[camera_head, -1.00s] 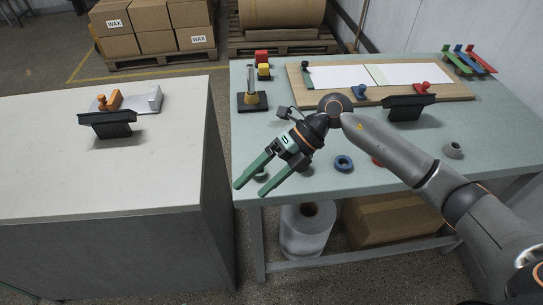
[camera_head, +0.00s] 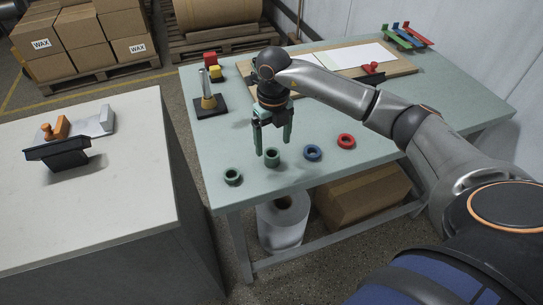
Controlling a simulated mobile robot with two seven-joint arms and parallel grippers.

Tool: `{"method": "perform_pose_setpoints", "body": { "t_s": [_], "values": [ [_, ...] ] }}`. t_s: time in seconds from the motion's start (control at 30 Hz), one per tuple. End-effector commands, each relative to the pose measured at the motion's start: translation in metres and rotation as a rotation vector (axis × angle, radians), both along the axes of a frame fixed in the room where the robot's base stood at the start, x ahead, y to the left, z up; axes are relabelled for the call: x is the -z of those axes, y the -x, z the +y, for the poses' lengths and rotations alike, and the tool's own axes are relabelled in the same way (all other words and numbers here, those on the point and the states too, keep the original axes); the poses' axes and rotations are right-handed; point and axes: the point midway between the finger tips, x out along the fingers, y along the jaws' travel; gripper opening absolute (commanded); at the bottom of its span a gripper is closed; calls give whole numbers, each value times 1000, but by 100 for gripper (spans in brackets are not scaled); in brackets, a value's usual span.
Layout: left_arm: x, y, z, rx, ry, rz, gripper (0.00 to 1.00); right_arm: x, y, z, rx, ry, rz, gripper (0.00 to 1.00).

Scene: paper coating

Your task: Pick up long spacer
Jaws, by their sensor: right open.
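Short hollow pieces lie along the front edge of the green table (camera_head: 200,133). A taller green spacer (camera_head: 272,158) stands upright between a lower green ring (camera_head: 232,176) and a blue ring (camera_head: 313,153); a red ring (camera_head: 346,141) is further right. I take the taller green piece as the long spacer, though its height is hard to judge. My right gripper (camera_head: 273,147) points down with its green fingers apart and empty. Its fingertips appear above and behind the green spacer; I cannot tell whether they touch it. My left gripper is not in view.
A wooden board (camera_head: 400,68) with white sheets lies behind my arm. A separate pale counter (camera_head: 100,205) is at left, across a gap.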

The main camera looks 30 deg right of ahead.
Motion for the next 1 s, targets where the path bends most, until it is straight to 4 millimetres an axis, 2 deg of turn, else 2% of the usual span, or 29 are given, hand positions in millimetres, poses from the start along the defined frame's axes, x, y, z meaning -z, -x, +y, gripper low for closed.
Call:
{"method": "perform_pose_setpoints", "body": {
  "t_s": [0.33,0.63,1.0],
  "values": [
    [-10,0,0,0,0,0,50,46,1,1,0,-1,4,86],
    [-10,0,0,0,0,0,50,52,0,1,-1,-1,0,86],
    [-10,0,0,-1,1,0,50,52,0,1,-1,-1,0,46]
  ]
}}
